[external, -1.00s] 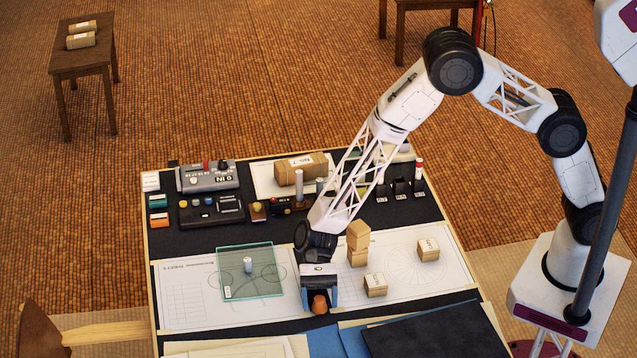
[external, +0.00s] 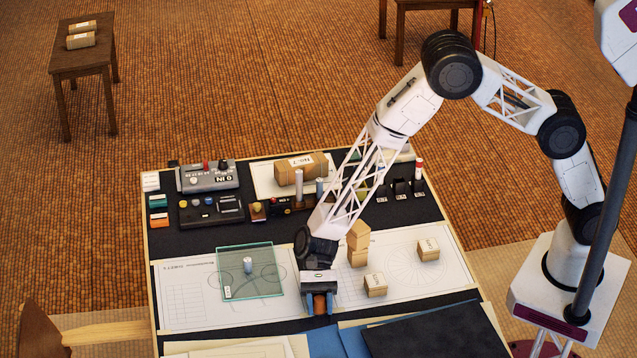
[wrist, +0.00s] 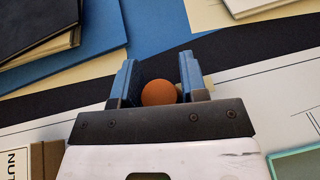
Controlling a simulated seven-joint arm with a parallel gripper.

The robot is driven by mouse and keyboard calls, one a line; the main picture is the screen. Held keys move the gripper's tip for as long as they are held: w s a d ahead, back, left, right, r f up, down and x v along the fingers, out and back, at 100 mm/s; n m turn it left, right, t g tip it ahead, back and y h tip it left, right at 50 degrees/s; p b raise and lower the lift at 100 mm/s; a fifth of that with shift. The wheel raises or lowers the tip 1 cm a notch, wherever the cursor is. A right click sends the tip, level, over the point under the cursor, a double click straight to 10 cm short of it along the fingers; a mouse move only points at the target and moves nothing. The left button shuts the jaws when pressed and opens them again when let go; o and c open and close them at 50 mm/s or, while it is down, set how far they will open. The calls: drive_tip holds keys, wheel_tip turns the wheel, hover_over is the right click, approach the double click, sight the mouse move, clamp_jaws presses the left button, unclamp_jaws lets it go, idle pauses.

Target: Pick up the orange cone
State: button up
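The orange cone (wrist: 158,92) shows in the wrist view as a round orange shape between the two blue fingers of my gripper (wrist: 160,82). In the external view a sliver of the cone (external: 319,303) shows between the fingers of my gripper (external: 319,306), low over the front of the white drawing sheet. The fingers stand close on either side of the cone. I cannot tell whether both press on it. The cone's lower part is hidden.
A green glass plate (external: 235,285) carrying a small grey cylinder (external: 247,265) lies to the left. Dark and blue folders (external: 430,330) lie at the front.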

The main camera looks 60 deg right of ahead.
sight(320, 306)
drive_tip(key=c, duration=0.4)
drive_tip(key=shift+r, duration=0.15)
drive_tip(key=shift+r, duration=4.85)
